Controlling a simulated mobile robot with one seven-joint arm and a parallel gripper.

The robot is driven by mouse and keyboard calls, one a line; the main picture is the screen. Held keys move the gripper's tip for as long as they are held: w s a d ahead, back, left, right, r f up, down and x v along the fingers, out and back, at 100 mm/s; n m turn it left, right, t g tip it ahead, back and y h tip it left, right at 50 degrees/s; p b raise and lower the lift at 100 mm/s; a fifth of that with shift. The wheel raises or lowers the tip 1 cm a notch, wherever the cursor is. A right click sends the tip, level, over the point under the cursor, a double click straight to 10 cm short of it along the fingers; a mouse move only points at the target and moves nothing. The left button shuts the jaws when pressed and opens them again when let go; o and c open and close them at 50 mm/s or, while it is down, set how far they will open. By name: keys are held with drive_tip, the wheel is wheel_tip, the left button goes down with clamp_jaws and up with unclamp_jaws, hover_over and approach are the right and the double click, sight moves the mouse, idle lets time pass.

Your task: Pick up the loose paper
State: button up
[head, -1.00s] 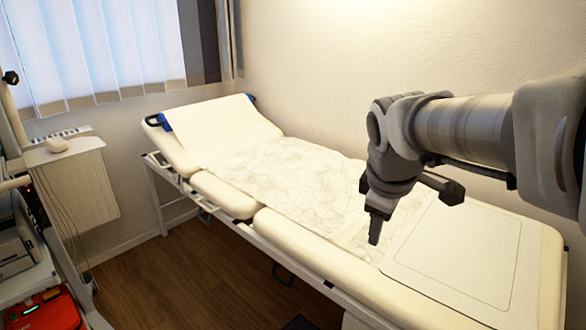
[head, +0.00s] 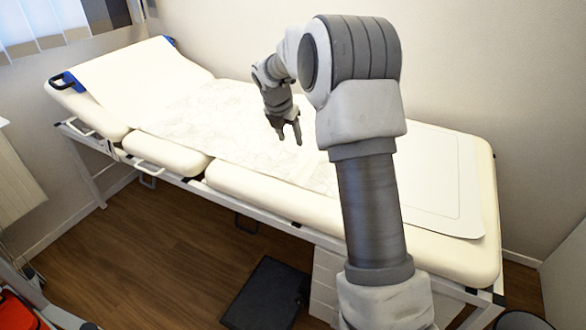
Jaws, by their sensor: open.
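A large crinkled white paper (head: 205,122) lies spread over the middle of the cream examination bed (head: 262,198). My arm and gripper hide part of its right side. My gripper (head: 290,140) is open and empty, with its fingers pointing down over the right part of the paper. I cannot tell how high the fingertips are above it.
A flat white sheet or pad (head: 440,185) lies on the right end of the bed, partly behind my arm. The raised backrest (head: 135,72) is at the left. A black box-like object (head: 265,293) stands on the floor (head: 170,260) in front.

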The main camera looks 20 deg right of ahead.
drive_tip(key=b, duration=0.3)
hover_over(298, 169)
drive_tip(key=s+a, duration=0.1)
drive_tip(key=s, duration=0.1)
wheel_tip(298, 169, down, 11)
drive_tip(key=shift+a+r, duration=0.1)
drive_tip(key=b+x, duration=0.2)
drive_tip(key=x, duration=0.2)
drive_tip(key=shift+w+a+f+b, duration=0.1)
drive_tip(key=shift+w+f+b, duration=0.15)
drive_tip(key=shift+b, duration=0.05)
drive_tip(key=shift+w+f, duration=0.15)
drive_tip(key=shift+f, duration=0.25)
drive_tip(key=shift+f, duration=0.1)
clamp_jaws()
